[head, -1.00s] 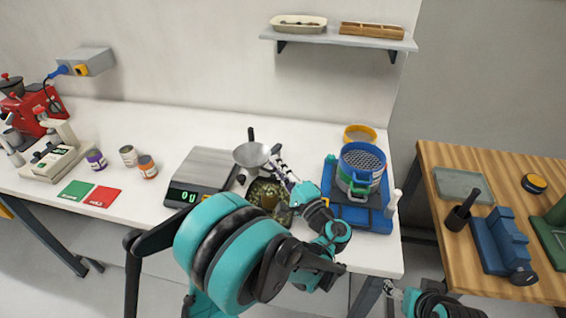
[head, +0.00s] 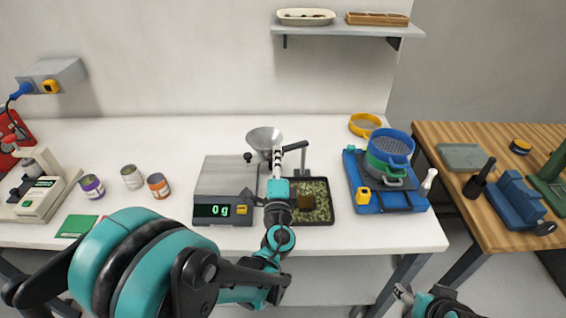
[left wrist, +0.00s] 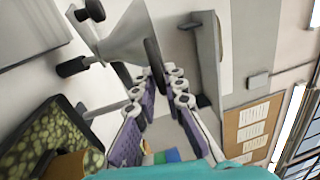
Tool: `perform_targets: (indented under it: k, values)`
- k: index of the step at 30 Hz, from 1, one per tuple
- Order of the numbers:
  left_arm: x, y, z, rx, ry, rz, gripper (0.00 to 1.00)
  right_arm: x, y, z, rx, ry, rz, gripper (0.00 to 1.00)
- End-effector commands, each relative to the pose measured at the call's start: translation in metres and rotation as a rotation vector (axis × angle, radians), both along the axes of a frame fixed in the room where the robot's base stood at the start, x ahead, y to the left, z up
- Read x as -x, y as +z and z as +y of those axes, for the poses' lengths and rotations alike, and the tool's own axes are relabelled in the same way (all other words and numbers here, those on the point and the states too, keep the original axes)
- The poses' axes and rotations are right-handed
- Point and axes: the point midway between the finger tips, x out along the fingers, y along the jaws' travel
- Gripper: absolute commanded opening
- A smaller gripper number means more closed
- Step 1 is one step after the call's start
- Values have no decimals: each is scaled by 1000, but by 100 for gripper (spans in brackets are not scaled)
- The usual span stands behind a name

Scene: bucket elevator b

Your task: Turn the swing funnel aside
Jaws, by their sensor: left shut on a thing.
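The swing funnel (head: 265,134) is a grey metal cone, wide mouth up, behind the right rear corner of the scale. A black arm (head: 295,146) and a post (head: 303,160) stand at its right. My left gripper (head: 277,155) is at the funnel's right front side, shut on a part of it; the fingers partly hide the exact contact. In the left wrist view the funnel (left wrist: 122,38) is close beside my left fingers (left wrist: 163,80), with a dark edge at their tips. My right gripper (head: 404,294) is low at the bottom right, empty-looking and too small to read.
The scale (head: 215,178) reads 0 g. A black tray of green pellets (head: 326,217) lies right of my left wrist. A blue sieve stand (head: 385,201) stands farther right. Several cans (head: 158,186) are on the left. The wall shelf (head: 345,30) hangs behind.

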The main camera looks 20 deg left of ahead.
Motion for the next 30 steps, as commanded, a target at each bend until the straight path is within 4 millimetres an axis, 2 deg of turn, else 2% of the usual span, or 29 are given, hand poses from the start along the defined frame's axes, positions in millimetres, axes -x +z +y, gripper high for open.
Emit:
perform_targets:
  k: [4, 20, 21, 22, 23, 30]
  values:
    - [-5, 2, 9, -5, -23, -2, 0, 0, 0, 0, 0, 0, 0, 67]
    - [-8, 3, 11, -6, -44, -2, 0, 0, 0, 0, 0, 0, 0, 67]
    - [-8, 3, 11, -6, -44, -2, 18, 0, 0, 0, 0, 0, 0, 67]
    - [-8, 3, 11, -6, -44, -2, 26, 0, 0, 0, 0, 0, 0, 67]
    - [-8, 2, 11, -5, -44, -3, 29, 0, 0, 0, 0, 0, 0, 67]
    - [-8, 1, 11, -4, -46, -2, 29, 0, 0, 0, 0, 0, 0, 67]
